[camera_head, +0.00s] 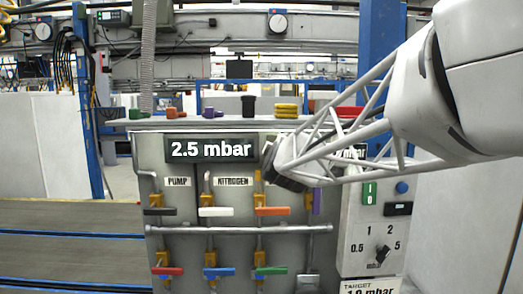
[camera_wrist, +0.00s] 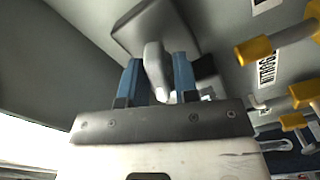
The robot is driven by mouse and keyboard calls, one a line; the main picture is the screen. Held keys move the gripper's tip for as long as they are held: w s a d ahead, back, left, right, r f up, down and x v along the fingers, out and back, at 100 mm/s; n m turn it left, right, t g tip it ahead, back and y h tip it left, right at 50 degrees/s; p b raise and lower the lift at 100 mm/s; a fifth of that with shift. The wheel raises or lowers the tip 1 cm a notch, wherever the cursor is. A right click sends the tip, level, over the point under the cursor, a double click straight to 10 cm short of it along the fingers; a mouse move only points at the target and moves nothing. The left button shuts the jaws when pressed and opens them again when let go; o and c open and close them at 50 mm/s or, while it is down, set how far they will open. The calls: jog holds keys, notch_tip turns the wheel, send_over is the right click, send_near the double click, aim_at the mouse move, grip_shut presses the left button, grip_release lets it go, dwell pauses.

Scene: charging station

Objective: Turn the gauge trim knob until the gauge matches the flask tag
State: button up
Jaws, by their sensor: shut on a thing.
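The gauge display (camera_head: 211,149) on the grey panel reads 2.5 mbar in the head view. The target tag (camera_head: 369,287) at the bottom right is cut by the frame edge; it appears to read 1.0 mbar. My gripper (camera_head: 272,160) reaches in from the right, just beside the display. In the wrist view, the blue fingers of my gripper (camera_wrist: 158,72) are shut on a grey knob (camera_wrist: 154,60) with a white tip, on a squarish grey base (camera_wrist: 135,35). It seems to be the gauge trim knob. My gripper hides it in the head view.
Valve handles, among them a white one (camera_head: 216,211), an orange one (camera_head: 272,211) and a red one (camera_head: 168,271), stick out below. A box at the right carries a green switch (camera_head: 370,193), a blue button (camera_head: 402,187) and a black selector knob (camera_head: 380,255). My arm covers another display.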

jog(key=shift+n, duration=1)
jog(key=o, duration=0.7)
jog(key=shift+c, duration=0.2)
jog(key=shift+s, duration=0.1)
jog(key=s, duration=0.7)
jog(key=shift+s, duration=0.35)
jog(key=shift+f, duration=0.15)
